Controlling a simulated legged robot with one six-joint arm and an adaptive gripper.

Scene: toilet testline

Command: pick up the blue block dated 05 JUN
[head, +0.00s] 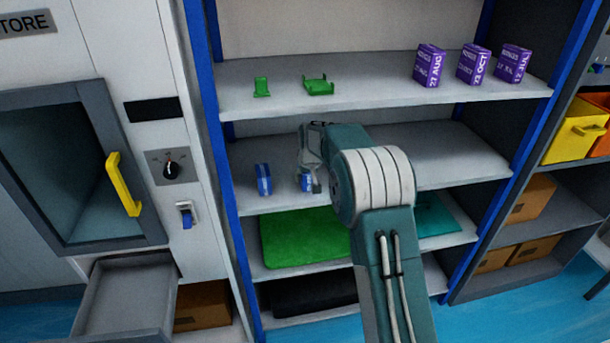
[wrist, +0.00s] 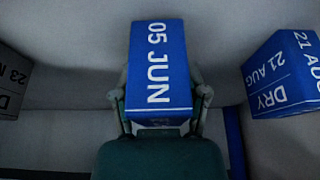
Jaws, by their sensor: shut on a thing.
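The blue block dated 05 JUN (wrist: 158,62) fills the middle of the wrist view, with its white lettering readable. My gripper (wrist: 160,98) is shut on it, one finger on each side. In the head view my gripper (head: 308,180) is at the second shelf, and a small part of the blue block (head: 306,183) shows between its fingers. Whether the block touches the shelf I cannot tell. My arm hides much of the shelf to the right.
Another blue block (head: 263,179) stands just left; the wrist view shows a blue block marked DRY 21 AUG (wrist: 283,75) and a grey block (wrist: 12,80). The top shelf (head: 370,85) holds green pieces and purple blocks. Blue uprights (head: 222,170) flank the shelves.

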